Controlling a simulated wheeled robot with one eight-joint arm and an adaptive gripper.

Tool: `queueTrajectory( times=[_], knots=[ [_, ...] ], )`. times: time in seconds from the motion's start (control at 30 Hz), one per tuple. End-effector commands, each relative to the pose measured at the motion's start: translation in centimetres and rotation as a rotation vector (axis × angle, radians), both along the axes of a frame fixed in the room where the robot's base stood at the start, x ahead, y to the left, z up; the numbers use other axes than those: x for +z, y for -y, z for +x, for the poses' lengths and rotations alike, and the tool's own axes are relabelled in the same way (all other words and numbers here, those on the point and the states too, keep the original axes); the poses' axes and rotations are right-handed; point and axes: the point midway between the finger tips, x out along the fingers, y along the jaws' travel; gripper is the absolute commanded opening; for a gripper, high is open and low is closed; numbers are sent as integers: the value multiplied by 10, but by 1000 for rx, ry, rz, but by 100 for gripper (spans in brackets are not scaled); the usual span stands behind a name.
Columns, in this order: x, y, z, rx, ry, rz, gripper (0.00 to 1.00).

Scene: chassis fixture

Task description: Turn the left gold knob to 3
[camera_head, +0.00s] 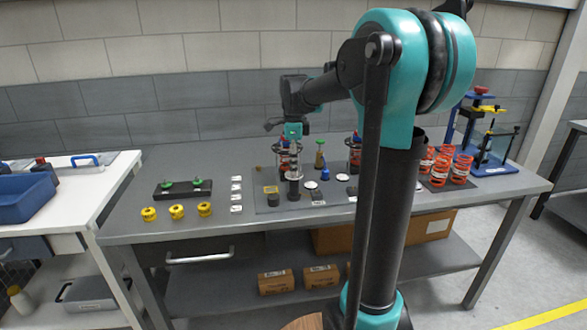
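Three small yellow-gold knob-like pieces stand in a row at the front left of the grey bench: the left one (149,214), the middle one (176,211) and the right one (204,209). I cannot read any numbers or dial marks on them. A small yellow square piece (271,190) lies on the grey fixture plate (265,208) further right. My gripper (292,165) points down over the left part of this plate, above a grey cylindrical part (293,192), well right of the row. Its fingers are too small and cluttered to tell open from shut, or whether they touch the cylinder.
A black block (182,190) with two green knobs sits behind the yellow row. White labels (236,196) stand beside it. My arm hides part of the bench's middle.

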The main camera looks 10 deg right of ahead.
Motion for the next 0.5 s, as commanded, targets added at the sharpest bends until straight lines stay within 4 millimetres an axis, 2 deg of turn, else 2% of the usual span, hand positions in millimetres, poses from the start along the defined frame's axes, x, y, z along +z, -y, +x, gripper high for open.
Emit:
queueTrajectory(
  times=[0.27,0.5],
  knots=[
    [0,0,0,33,0,0,0],
    [0,0,0,228,0,0,0]
  ],
)
